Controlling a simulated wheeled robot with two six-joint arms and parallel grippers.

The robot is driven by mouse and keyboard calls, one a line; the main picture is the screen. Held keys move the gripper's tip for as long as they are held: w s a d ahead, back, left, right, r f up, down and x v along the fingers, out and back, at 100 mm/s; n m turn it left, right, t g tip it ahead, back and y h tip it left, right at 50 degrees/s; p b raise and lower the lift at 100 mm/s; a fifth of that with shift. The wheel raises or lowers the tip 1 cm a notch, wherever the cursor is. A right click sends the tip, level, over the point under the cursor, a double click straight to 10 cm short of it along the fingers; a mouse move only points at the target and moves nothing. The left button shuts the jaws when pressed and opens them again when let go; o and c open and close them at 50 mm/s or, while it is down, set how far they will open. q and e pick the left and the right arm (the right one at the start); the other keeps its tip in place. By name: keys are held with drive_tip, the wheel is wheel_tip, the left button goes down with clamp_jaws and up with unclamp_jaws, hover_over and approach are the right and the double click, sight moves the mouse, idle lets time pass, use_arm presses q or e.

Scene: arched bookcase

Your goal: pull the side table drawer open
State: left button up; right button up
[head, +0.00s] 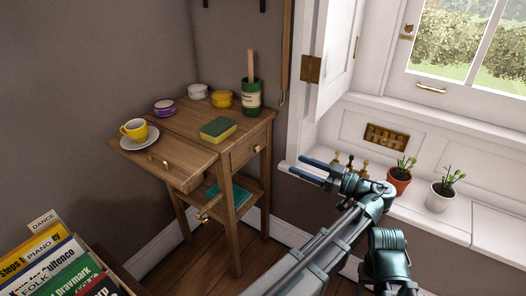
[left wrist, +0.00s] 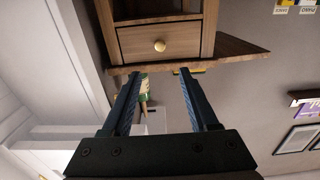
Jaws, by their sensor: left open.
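The side table (head: 185,120) is wooden and stands in the corner. Its drawer (head: 244,153) is on the right-hand face, with a small brass knob (head: 257,148). The drawer front looks flush with its frame, so it appears shut. In the left wrist view, the drawer (left wrist: 135,42) and round knob (left wrist: 159,45) appear upside down, ahead of the fingertips. My left gripper (head: 296,163) is open and empty, to the right of the drawer and apart from it. It also shows in the left wrist view (left wrist: 159,73), with the knob lined up between the fingers. My right gripper is out of view.
On the tabletop are a green sponge (head: 218,128), a green pot (head: 251,97), several small tins and a yellow cup (head: 134,129) on a saucer. Plants and small figures line the windowsill (head: 455,222) beside my arm. A box of books (head: 60,265) is at lower left.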

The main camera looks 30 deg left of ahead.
sight(258, 149)
use_arm(q)
drive_tip(key=a, duration=0.9)
drive_tip(key=w+a, duration=0.1)
drive_tip(key=a, duration=0.3)
drive_tip(key=shift+a, duration=0.4)
clamp_jaws()
idle(0.8)
